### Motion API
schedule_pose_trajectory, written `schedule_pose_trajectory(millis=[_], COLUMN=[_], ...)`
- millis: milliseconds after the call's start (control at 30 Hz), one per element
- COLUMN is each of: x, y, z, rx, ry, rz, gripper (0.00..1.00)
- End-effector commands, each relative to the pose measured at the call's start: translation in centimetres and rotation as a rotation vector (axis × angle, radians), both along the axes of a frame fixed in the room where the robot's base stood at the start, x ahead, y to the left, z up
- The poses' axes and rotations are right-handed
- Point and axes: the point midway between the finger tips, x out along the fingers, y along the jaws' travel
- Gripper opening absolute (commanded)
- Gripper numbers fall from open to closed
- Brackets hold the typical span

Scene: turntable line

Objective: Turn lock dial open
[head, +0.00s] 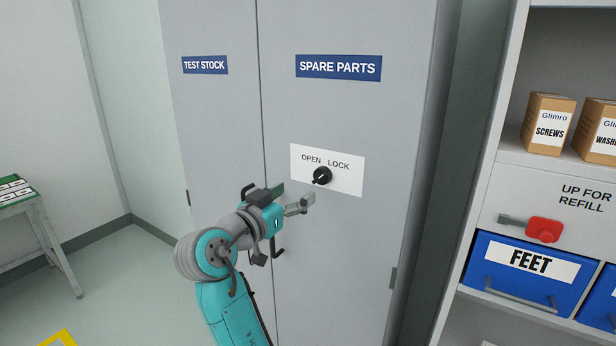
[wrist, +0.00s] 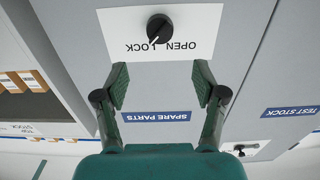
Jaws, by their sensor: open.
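The lock dial (head: 322,176) is a small black round knob on a white plate (head: 349,184) marked OPEN and LOCK, on the grey SPARE PARTS cabinet door (head: 380,128). In the wrist view, which is upside down, the dial (wrist: 159,27) shows beyond my fingertips, and its pale mark appears to point toward the word LOCK. My gripper (head: 296,199) is just left of and below the dial in the head view. In the wrist view my gripper (wrist: 161,80) has its two fingers wide apart, with nothing between them. It appears apart from the dial.
A TEST STOCK door (head: 208,110) adjoins on the left. A dark handle (head: 278,247) shows below my gripper. At right, a shelf (head: 515,158) holds boxes, a red-knobbed lever (head: 543,230) and a blue FEET bin (head: 520,284). A table (head: 38,208) stands far left.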

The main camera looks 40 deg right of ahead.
Motion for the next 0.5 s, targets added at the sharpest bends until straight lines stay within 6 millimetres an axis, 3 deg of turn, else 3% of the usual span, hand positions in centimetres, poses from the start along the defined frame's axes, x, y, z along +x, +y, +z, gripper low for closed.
schedule_pose_trajectory(millis=[167, 500], x=[0.6, 2.6], y=[-1.8, -7.3], z=[0.0, -0.1], rx=[0.001, 0.001], ry=[0.001, 0.001], rz=[-0.004, -0.003], gripper=[0.70, 0.70])
